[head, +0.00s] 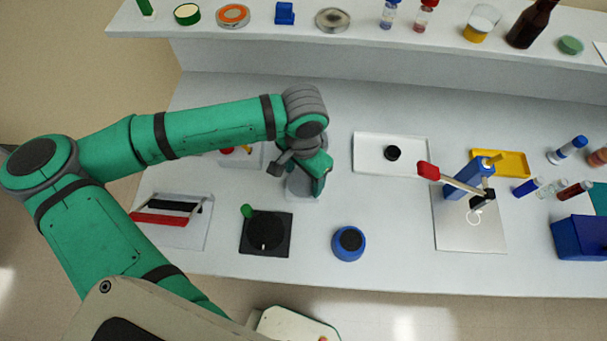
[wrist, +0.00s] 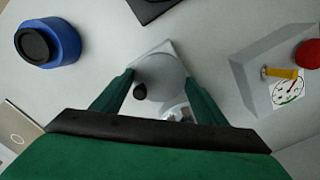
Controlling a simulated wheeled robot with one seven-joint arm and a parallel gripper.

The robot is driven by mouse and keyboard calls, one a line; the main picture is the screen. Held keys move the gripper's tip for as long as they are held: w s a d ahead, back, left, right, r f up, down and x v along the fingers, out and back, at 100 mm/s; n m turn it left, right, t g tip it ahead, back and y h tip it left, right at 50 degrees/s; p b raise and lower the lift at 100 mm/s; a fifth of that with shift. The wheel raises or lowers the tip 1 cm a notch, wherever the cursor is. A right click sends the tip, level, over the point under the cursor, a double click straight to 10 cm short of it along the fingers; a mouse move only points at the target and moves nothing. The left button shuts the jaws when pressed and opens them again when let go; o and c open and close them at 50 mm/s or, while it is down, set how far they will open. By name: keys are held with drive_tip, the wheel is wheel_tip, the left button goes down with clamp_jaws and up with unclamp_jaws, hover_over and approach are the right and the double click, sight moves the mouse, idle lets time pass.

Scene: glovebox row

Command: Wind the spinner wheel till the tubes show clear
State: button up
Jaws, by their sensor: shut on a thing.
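My gripper (wrist: 159,80) is shut on a pale grey round piece, which I take for the spinner wheel (wrist: 163,68), with one green finger on each side. A small black knob (wrist: 140,92) shows on it near the left finger. It stands on a white square base. In the head view my gripper (head: 305,190) points down over this piece (head: 297,187) and hides most of it. A shiny part shows low between the fingers in the wrist view, too unclear to name. I cannot tell whether any tubes in it are clear.
A black plate with a dial and green knob (head: 265,233) and a blue round pot (head: 348,243) stand in front. A grey box with a gauge (wrist: 285,85) is close beside my gripper. A white tray (head: 363,165) and a red-handled press (head: 455,180) stand to the right.

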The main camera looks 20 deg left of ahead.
sight(303, 182)
drive_tip(key=shift+m, duration=0.5)
drive_tip(key=o, duration=1.1)
drive_tip(key=shift+c, duration=0.2)
wheel_tip(303, 182, up, 11)
drive_tip(key=shift+f, duration=0.1)
